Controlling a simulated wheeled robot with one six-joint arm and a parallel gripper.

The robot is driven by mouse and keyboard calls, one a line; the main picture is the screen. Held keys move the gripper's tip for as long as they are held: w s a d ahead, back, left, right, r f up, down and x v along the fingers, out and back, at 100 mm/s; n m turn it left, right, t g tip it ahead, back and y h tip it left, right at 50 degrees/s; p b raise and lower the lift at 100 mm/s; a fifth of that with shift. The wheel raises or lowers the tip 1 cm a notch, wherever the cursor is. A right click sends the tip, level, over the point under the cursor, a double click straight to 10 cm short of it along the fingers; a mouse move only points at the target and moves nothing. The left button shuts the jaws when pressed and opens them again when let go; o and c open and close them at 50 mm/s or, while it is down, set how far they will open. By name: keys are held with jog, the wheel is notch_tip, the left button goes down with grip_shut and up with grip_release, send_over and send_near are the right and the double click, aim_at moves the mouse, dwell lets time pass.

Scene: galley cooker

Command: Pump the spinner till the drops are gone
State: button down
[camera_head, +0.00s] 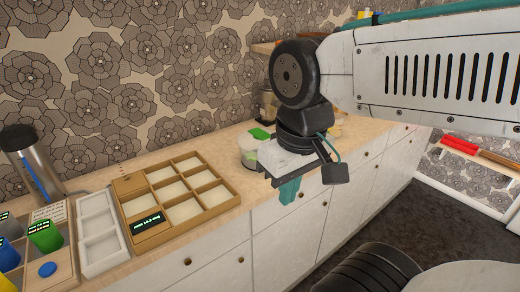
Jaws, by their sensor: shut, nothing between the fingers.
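A small pale, partly clear round container with green showing (249,152), apparently the spinner, stands on the counter near the wall. A bright green piece (260,133) shows at its top. My arm and gripper hide part of its right side. Drops are too small to make out. My gripper (288,190) has teal fingers that are shut and empty. It points down in front of the counter's front edge, to the right of and nearer than the container, apart from it.
A wooden compartment tray (222,182) with a small display lies left of the container. A white tray (98,235), a steel cylinder (30,155) and coloured blocks (45,236) stand farther left. Drawers (290,232) front the counter. A shelf with a red item (460,144) is at right.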

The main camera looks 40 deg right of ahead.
jog(key=w+d+m+t, duration=0.2)
jog(key=w+d, duration=0.4)
jog(key=w, duration=0.5)
jog(key=w+d+r+m+t, duration=0.1)
jog(key=w+d+m+t, duration=0.2)
jog(key=w+d, duration=0.3)
jog(key=w+d+r+m+t+y, duration=0.1)
jog(key=w+d, duration=0.6)
jog(key=w, duration=1)
jog(key=shift+r+m+t, duration=0.15)
jog(key=shift+m+t, duration=0.55)
jog(key=shift+t, duration=0.2)
jog(key=shift+s, duration=0.1)
send_near(254, 130)
jog(key=shift+x, duration=2)
